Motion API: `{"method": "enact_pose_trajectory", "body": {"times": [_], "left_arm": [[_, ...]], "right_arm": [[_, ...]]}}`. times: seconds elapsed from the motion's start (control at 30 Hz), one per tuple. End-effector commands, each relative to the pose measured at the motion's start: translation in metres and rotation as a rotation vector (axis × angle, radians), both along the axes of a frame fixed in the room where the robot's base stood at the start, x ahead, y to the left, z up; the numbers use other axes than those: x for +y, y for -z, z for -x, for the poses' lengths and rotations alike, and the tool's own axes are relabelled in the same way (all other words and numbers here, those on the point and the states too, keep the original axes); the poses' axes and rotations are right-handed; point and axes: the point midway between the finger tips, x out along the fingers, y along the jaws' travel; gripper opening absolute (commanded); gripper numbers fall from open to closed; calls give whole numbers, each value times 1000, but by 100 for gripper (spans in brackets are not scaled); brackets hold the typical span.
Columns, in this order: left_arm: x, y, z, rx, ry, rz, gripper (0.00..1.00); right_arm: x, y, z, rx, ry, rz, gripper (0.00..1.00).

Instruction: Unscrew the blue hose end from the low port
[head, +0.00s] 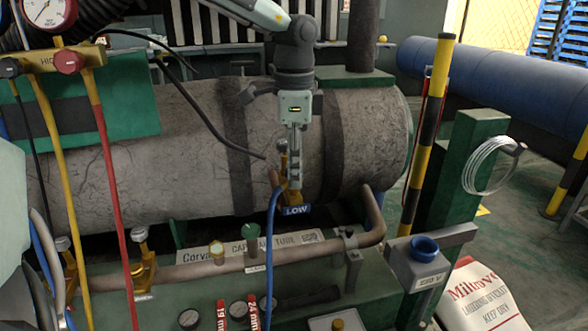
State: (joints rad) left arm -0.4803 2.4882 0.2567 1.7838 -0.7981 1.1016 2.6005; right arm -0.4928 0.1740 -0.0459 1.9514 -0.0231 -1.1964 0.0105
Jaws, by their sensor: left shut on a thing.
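My left gripper (294,182) points down in front of the large grey tank, with its fingers shut at the brass fitting above the blue LOW tag (296,210). The blue hose (271,240) rises from the bottom of the picture and bends in to this fitting, so the fingers are shut on the blue hose end. The brass low port (292,196) shows just above the tag. The fingers partly hide the joint between hose end and port, and I cannot tell whether the thread is engaged. My right gripper is not in view.
The gauge manifold (62,60) hangs at the upper left with yellow and red hoses (103,140). A copper pipe (320,248) runs below the port.

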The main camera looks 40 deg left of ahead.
Motion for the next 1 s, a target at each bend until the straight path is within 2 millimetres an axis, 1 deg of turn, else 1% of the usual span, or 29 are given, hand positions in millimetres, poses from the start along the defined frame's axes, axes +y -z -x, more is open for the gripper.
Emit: {"method": "enact_pose_trajectory", "body": {"times": [0.17, 0.7, 0.83, 1.0], "left_arm": [[0, 3, 0, 1, -28, -2, 0], [0, 3, 0, 1, -266, 0, 0], [0, 2, 0, 1, -307, 0, 0], [0, 1, 1, 3, -316, 0, 0]], "right_arm": [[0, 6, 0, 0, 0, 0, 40], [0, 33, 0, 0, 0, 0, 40], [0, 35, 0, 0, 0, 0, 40], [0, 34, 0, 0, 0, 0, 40]]}}
